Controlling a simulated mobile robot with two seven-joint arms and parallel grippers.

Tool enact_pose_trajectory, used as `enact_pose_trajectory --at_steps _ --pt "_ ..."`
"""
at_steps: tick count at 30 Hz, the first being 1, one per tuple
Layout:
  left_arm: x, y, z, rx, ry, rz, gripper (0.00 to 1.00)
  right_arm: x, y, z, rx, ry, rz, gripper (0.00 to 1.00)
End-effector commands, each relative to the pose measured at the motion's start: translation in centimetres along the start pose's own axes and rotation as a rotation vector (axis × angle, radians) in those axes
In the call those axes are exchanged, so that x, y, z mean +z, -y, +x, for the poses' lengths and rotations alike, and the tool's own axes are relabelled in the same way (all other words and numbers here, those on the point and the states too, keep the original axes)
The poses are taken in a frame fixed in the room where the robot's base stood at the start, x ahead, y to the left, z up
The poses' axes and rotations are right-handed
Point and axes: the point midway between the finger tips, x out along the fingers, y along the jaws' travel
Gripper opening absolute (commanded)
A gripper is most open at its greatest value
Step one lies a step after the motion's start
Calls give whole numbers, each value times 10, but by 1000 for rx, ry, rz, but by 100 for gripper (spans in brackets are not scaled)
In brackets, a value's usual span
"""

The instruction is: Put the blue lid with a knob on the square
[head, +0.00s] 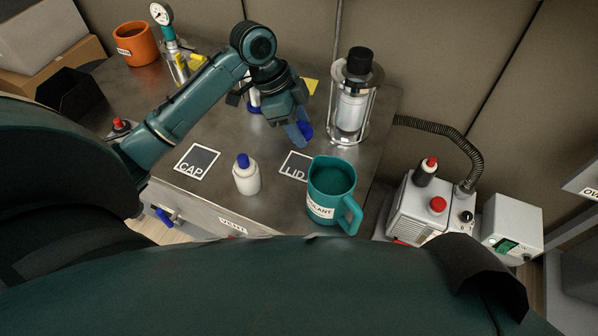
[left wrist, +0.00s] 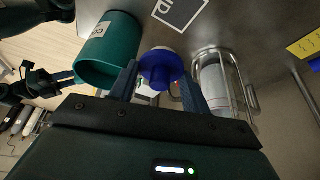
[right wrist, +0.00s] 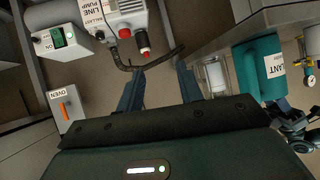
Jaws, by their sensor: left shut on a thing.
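My left gripper (head: 300,140) is shut on a blue lid (head: 306,131), held above the table beyond the LID square. In the left wrist view the blue lid (left wrist: 160,70) sits between the fingers; the gripper partly hides it in the head view. The white-outlined square marked LID (head: 294,166) lies on the table, its right part hidden by the teal mug; a marked square (left wrist: 180,10) shows at the top of the left wrist view. My right gripper (right wrist: 158,85) is open and empty, away from the table top.
A teal mug (head: 331,184) stands right beside the LID square. A white bottle with a blue cap (head: 246,178) stands between that and the CAP square (head: 197,162). A glass-and-metal vessel (head: 352,100) stands behind on the right. An orange pot (head: 134,46) stands at the far left.

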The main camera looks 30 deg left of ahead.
Motion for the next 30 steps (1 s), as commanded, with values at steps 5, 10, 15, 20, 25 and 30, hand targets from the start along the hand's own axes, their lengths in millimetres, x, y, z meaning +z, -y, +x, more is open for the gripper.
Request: enact_pose_trajectory --at_steps 5,10,15,20,25,30 --pt "10 14 18 77 1 187 26 2 1 5 -10 -27 -3 36" --pt "14 18 27 109 1 260 26 -1 3 5 -17 -40 -6 36" --pt "26 18 55 115 2 268 26 0 4 6 -22 -40 -6 36" --pt "35 18 75 111 2 268 26 0 4 6 -23 -41 -3 36" --pt "40 18 87 111 3 268 26 0 3 7 -22 -42 -2 36" --pt "49 18 110 111 4 266 26 1 2 8 -20 -45 3 36"
